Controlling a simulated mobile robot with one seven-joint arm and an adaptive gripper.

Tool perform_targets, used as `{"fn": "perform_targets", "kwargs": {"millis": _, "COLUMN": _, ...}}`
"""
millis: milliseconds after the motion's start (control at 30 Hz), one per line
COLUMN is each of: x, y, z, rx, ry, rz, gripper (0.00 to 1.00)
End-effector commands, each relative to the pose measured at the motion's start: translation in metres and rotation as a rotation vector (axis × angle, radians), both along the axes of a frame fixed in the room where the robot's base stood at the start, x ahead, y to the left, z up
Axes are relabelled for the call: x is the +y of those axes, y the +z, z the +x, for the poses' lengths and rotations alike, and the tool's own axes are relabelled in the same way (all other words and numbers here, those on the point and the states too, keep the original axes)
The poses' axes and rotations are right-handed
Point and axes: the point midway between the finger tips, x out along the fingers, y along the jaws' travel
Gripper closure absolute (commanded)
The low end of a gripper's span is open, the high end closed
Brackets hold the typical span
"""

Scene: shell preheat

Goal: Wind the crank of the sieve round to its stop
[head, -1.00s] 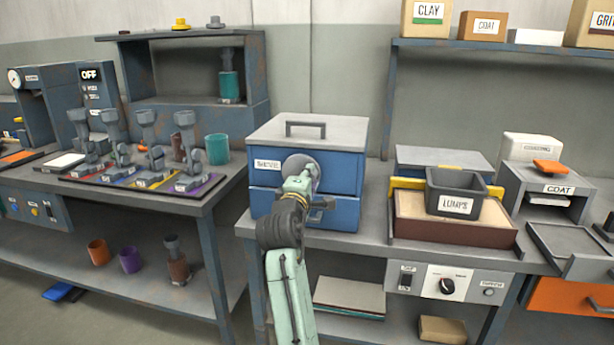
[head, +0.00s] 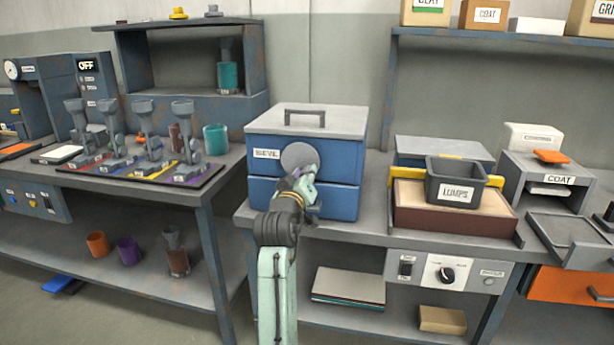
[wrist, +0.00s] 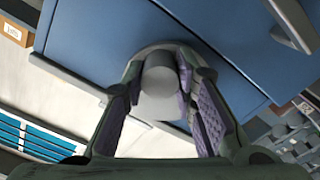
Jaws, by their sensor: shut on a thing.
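The sieve (head: 336,128) is a blue box with a grey lid and top handle, standing on the bench right of centre. Its crank has a round grey disc (head: 299,156) on the front face. My gripper (head: 304,180) is in front of the disc's lower right part and hides the knob in the head view. In the wrist view, the grey cylindrical crank knob (wrist: 161,78) sits between the two purple-padded fingers of my gripper (wrist: 165,105). The fingers are shut on it. The sieve's label is only partly readable.
A dark bin marked LUMPS (head: 456,184) stands on a brown tray right of the sieve. A panel with a dial (head: 447,273) is below. The left bench (head: 206,190) holds several grey tools on a dark mat. Bare bench lies between sieve and tray.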

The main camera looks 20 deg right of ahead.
Motion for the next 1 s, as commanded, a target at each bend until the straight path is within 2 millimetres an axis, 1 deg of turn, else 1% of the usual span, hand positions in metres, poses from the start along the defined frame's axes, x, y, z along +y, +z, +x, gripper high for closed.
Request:
{"fn": "perform_targets", "kwargs": {"millis": 33, "x": 0.001, "y": -0.005, "z": 0.001, "rx": -0.022, "ry": -0.001, "rz": 0.041, "gripper": 1.00}}
{"fn": "perform_targets", "kwargs": {"millis": 100, "x": 0.003, "y": -0.006, "z": 0.002, "rx": -0.059, "ry": 0.000, "rz": 0.096, "gripper": 1.00}}
{"fn": "perform_targets", "kwargs": {"millis": 600, "x": 0.013, "y": -0.013, "z": 0.008, "rx": -0.319, "ry": 0.000, "rz": 0.478, "gripper": 1.00}}
{"fn": "perform_targets", "kwargs": {"millis": 800, "x": 0.016, "y": -0.014, "z": 0.011, "rx": -0.401, "ry": 0.000, "rz": 0.599, "gripper": 1.00}}
{"fn": "perform_targets", "kwargs": {"millis": 1000, "x": 0.018, "y": -0.014, "z": 0.012, "rx": -0.457, "ry": -0.001, "rz": 0.682, "gripper": 1.00}}
